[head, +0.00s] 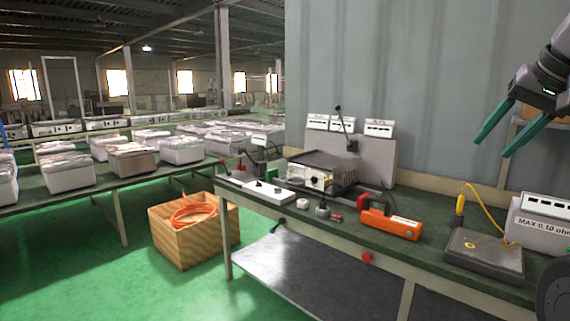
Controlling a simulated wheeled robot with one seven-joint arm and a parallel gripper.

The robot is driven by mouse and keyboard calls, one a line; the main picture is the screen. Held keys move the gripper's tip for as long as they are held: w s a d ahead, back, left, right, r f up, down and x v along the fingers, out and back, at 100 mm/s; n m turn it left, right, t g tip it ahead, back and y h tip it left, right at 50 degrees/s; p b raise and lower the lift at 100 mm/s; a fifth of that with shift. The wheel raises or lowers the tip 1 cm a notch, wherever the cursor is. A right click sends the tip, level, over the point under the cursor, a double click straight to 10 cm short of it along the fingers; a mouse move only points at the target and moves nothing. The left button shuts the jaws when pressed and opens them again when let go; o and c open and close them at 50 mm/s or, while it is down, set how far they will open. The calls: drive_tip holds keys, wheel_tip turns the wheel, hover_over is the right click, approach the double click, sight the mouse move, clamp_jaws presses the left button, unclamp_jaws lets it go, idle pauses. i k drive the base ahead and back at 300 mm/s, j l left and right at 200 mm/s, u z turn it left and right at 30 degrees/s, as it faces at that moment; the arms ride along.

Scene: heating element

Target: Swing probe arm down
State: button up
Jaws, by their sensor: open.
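A thin dark arm with a small knob on top (341,122) stands nearly upright behind the grey-topped bench instrument (322,168); it looks like the probe arm, raised. Its lower end and pivot are too small to make out. My gripper (494,147) is at the upper right, above the bench. Its two green fingers are spread apart, point down and left, and hold nothing. It is well to the right of the raised arm and apart from it.
The green-topped bench (335,224) carries a white power strip (268,193), an orange device (391,223), a dark plate (484,257) with a yellow-cabled probe (460,207), and a white meter box (543,226). A wooden crate (187,247) stands on the floor at left.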

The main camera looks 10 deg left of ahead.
sight(337, 108)
drive_tip(key=u, duration=0.3)
drive_tip(key=i+j+z, duration=0.15)
drive_tip(key=i+j, duration=0.15)
drive_tip(key=i+j+z, duration=0.1)
drive_tip(key=i+j, duration=0.25)
drive_tip(key=i+j+z, duration=0.15)
drive_tip(key=i+j, duration=0.2)
drive_tip(key=i+j+z, duration=0.1)
drive_tip(key=i+j, duration=0.25)
drive_tip(key=i+j+z, duration=0.15)
drive_tip(key=j, duration=0.3)
drive_tip(key=i+j+z, duration=0.1)
drive_tip(key=i+j, duration=0.3)
drive_tip(key=i+j+z, duration=0.15)
drive_tip(key=j, duration=0.4)
drive_tip(key=i, duration=0.1)
